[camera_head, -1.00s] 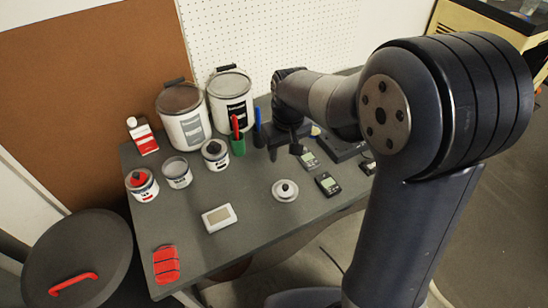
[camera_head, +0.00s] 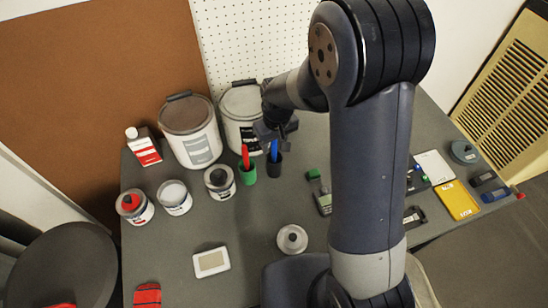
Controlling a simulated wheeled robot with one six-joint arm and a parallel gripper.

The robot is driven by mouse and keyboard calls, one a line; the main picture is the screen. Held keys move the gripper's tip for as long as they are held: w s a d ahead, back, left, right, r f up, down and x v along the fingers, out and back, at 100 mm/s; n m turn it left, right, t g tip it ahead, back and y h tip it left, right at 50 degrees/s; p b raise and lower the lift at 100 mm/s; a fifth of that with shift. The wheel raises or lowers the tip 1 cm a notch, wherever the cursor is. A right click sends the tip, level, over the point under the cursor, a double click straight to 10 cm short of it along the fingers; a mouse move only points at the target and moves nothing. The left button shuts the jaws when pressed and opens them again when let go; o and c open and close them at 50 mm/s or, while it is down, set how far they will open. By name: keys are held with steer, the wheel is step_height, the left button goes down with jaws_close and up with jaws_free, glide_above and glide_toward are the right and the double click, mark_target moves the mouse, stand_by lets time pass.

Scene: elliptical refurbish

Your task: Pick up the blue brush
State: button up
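The blue brush (camera_head: 274,150) stands upright in a small dark cup (camera_head: 274,167) near the middle of the table. Only its blue upper part shows above the cup. My gripper (camera_head: 275,131) is right above the brush, near its top end. The fingers are dark and small here, and my arm covers part of that area. I cannot tell whether they are open or touch the brush.
A green cup (camera_head: 247,174) with a red brush (camera_head: 245,156) stands just left. Two large paint buckets (camera_head: 190,132) (camera_head: 241,108) stand behind. Several small cans, a red-white bottle (camera_head: 144,150) and a white box (camera_head: 211,262) are left. A green-topped meter (camera_head: 319,192) and round lid (camera_head: 292,239) are right.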

jaws_close()
steer(key=shift+r, duration=0.1)
stand_by(0.3)
